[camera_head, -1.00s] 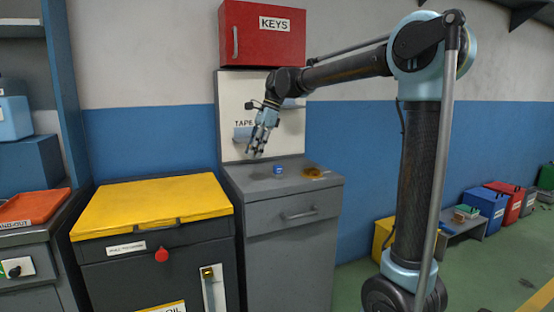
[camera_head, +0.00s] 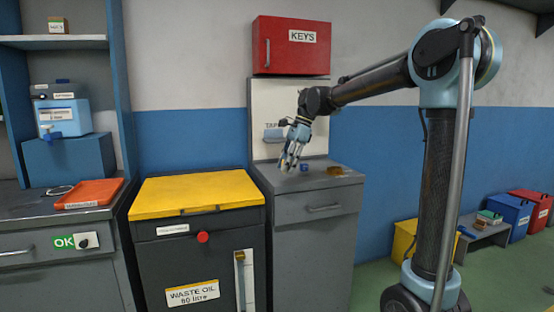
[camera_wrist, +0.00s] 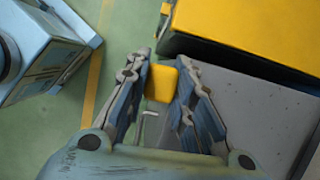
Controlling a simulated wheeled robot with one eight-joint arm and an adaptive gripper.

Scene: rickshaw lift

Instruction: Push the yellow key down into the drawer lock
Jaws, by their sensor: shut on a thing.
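My gripper (camera_wrist: 162,92) is shut on a small yellow block, likely the yellow key (camera_wrist: 162,83), held between its fingertips in the wrist view. A thin pale rod shows just below the block. In the head view my gripper (camera_head: 289,165) points down near the left edge of the grey cabinet's top; the key is too small to make out there. A white plate with a dark knob (camera_head: 87,241) is beside a green OK sign on the left counter's front; I cannot tell whether it is the drawer lock.
The grey cabinet (camera_head: 310,245) bears a blue item (camera_head: 304,168) and an amber roll (camera_head: 336,171). The yellow-lidded waste oil bin (camera_head: 195,196) stands left of it. An orange tray (camera_head: 91,193) lies on the left counter.

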